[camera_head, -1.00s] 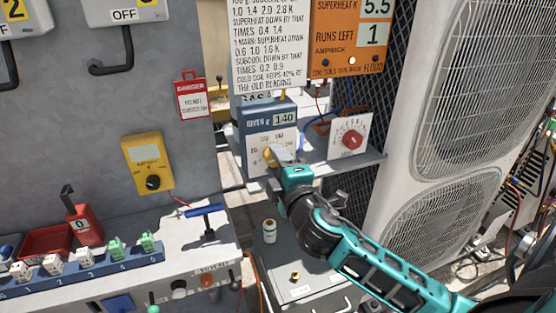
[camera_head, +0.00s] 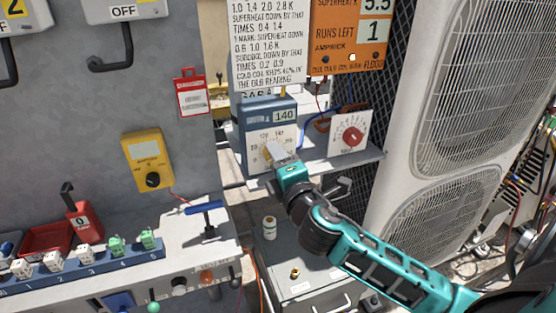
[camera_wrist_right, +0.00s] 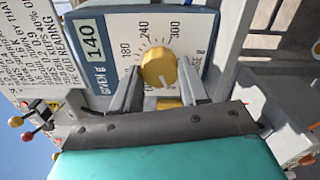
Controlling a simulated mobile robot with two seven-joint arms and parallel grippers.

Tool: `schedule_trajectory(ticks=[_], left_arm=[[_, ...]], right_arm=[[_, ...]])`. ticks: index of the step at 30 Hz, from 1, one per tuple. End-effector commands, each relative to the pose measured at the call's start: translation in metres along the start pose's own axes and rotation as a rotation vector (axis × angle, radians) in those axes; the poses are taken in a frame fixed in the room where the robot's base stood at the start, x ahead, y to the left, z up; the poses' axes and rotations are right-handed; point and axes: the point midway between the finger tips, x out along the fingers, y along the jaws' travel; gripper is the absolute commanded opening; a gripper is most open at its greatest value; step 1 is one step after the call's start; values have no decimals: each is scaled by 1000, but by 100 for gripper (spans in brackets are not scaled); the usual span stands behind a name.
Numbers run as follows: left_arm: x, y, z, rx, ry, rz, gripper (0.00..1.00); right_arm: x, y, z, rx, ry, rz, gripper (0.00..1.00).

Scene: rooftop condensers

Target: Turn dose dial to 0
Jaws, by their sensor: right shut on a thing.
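The dose dial is a yellow round knob (camera_wrist_right: 158,68) on the white face of a blue-grey box (camera_head: 256,112). Printed numbers around the knob include 180, 240 and 300 in the wrist view. My right gripper (camera_head: 272,154) is shut on the dial, one finger on each side of it; its fingers (camera_wrist_right: 160,88) also show in the wrist view. A pale mark on the knob faces the gripper's palm in the wrist view. In the head view the gripper largely hides the knob. My left gripper is out of view.
A second box with a red knob (camera_head: 352,134) stands to the right on the same shelf (camera_head: 330,166). An orange panel (camera_head: 347,42) and a text sheet (camera_head: 267,45) are above. A large condenser (camera_head: 425,110) stands at the right. A small bottle (camera_head: 269,228) stands below.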

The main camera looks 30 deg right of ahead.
Motion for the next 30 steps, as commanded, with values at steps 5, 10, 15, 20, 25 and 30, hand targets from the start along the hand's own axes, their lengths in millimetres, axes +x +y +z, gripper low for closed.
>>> schedule_trajectory(ticks=[5,10,15,20,25,30], left_arm=[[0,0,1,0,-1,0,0],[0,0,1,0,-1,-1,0],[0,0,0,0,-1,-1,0],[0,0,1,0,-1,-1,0],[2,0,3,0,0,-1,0],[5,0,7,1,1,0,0]], right_arm=[[0,0,0,-4,0,0,53],[0,0,0,-2,0,0,69],[0,0,0,-1,0,0,69],[-5,0,0,0,0,0,69],[-27,-2,0,1,1,-3,69],[-61,-3,-1,1,1,-4,69]])
